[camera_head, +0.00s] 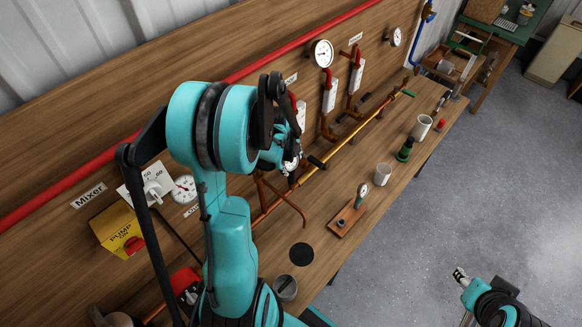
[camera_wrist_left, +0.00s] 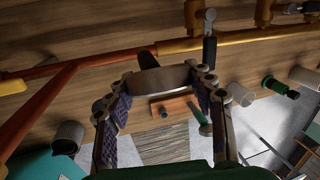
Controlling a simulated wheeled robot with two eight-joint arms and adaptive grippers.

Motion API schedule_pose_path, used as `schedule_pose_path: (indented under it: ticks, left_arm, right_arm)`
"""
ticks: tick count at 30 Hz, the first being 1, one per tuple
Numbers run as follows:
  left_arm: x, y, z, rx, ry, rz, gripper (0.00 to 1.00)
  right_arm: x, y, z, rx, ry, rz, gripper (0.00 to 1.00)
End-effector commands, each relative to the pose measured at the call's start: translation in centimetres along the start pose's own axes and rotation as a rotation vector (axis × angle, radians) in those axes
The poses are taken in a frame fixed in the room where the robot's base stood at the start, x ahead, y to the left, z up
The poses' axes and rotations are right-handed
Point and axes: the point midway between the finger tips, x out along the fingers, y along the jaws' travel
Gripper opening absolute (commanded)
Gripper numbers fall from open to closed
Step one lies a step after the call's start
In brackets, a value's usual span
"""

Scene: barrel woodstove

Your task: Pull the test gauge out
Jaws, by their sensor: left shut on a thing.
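My left gripper (camera_head: 290,162) is at the pipe run on the bench. In the left wrist view its two fingers (camera_wrist_left: 160,88) are shut on the sides of a round grey-rimmed test gauge (camera_wrist_left: 160,78). The gauge's white dial (camera_head: 291,164) shows partly beneath the gripper in the head view. The gauge lies close to the copper and brass pipe (camera_head: 340,145); whether it is still seated in a fitting is hidden. My right gripper (camera_head: 461,275) hangs over the floor at lower right, away from the bench, its opening unclear.
Nearby are a black disc (camera_head: 301,254), a white cup (camera_head: 382,173), a green-and-black object (camera_head: 404,150) and a white mug (camera_head: 421,128). Wall gauges and red pipes line the back.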

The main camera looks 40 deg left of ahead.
Motion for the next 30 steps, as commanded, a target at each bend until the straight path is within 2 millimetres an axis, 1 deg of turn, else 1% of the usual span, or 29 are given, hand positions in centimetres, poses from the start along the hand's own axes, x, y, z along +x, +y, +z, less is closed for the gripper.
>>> schedule_pose_path:
  ticks: [30]
  left_arm:
    - [-1.5, -0.3, 0.0, 0.000, 0.000, 0.000, 0.07]
  right_arm:
    - [-0.8, 0.0, -0.6, 0.000, 0.000, 0.000, 0.40]
